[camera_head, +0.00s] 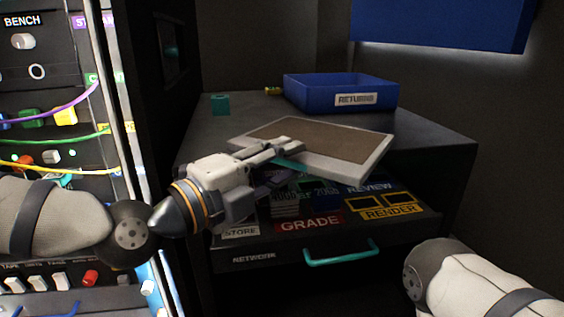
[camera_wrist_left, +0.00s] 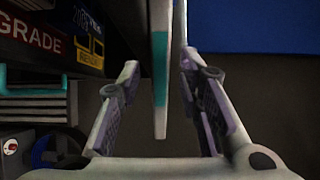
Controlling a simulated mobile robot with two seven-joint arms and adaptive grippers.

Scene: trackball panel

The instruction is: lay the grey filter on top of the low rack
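The grey filter (camera_head: 377,167) is a flat, pale-framed panel with a brown mesh face and a teal mark near its left corner. It is over the top of the low rack (camera_head: 430,142), its near edge at or past the rack's front edge; I cannot tell whether it rests fully on it. My left gripper (camera_head: 292,147) is at the filter's near-left edge. In the left wrist view, the filter's edge (camera_wrist_left: 160,90) stands between the open fingers (camera_wrist_left: 160,72), with gaps showing on both sides. My right gripper is out of view.
A blue "RETURNS" bin (camera_head: 312,94) stands at the back of the rack top, behind the filter. A small teal block (camera_head: 220,104) is at the back left. Below is a labelled shelf with a teal handle (camera_head: 340,254). A cabled panel (camera_head: 60,130) stands left.

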